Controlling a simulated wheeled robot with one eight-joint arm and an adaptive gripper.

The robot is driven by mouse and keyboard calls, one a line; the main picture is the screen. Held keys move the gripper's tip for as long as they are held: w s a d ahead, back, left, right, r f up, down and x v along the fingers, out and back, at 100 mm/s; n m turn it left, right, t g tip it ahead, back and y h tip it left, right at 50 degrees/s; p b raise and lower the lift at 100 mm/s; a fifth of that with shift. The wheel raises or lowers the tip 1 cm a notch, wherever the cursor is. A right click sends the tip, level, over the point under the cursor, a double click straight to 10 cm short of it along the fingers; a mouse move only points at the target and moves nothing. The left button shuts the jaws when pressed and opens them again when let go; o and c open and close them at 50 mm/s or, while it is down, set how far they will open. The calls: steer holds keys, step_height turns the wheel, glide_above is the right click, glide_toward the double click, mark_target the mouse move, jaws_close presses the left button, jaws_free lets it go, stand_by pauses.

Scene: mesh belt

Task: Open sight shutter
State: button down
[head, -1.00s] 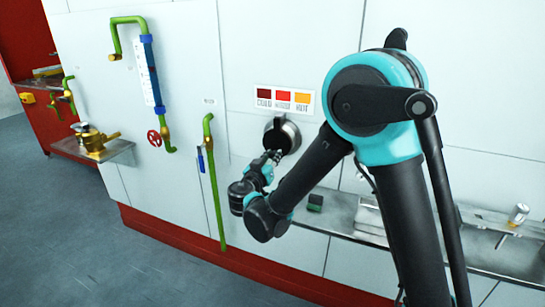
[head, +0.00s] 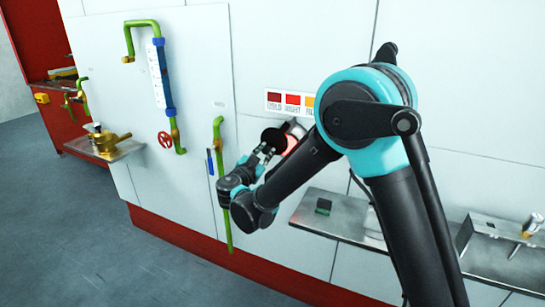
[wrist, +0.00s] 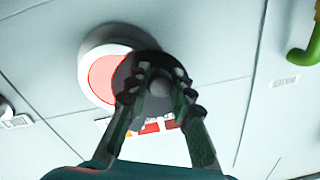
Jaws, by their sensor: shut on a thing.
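The sight shutter (head: 272,136) is a dark round disc on the white wall panel. It is swung partly off the round sight port (head: 292,143), which glows red. In the wrist view the shutter (wrist: 143,58) covers the right edge of the pale-rimmed port, and the red glass (wrist: 103,80) shows at left. My gripper (head: 266,153) is at the shutter. In the wrist view its fingers (wrist: 160,84) are shut on the round grey shutter knob (wrist: 160,87). The fingertips partly hide the disc.
A colour card (head: 291,102) with dark red, red and orange patches is above the port; my arm hides its right end. A green pipe (head: 219,170) and a blue-handled tool (head: 210,162) are left of my gripper. A metal shelf (head: 345,208) is below right.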

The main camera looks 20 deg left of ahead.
steer(key=a+r+m, duration=0.5)
steer(key=r+m, duration=0.3)
steer(key=m, duration=0.3)
steer(key=shift+w+r+h, duration=0.2)
steer(key=shift+h, duration=0.1)
steer(key=c, duration=1.3)
jaws_free()
steer(key=shift+s, duration=0.1)
steer(key=s, duration=1.1)
steer(key=shift+s+a+f, duration=0.3)
steer(key=shift+s+a, duration=0.1)
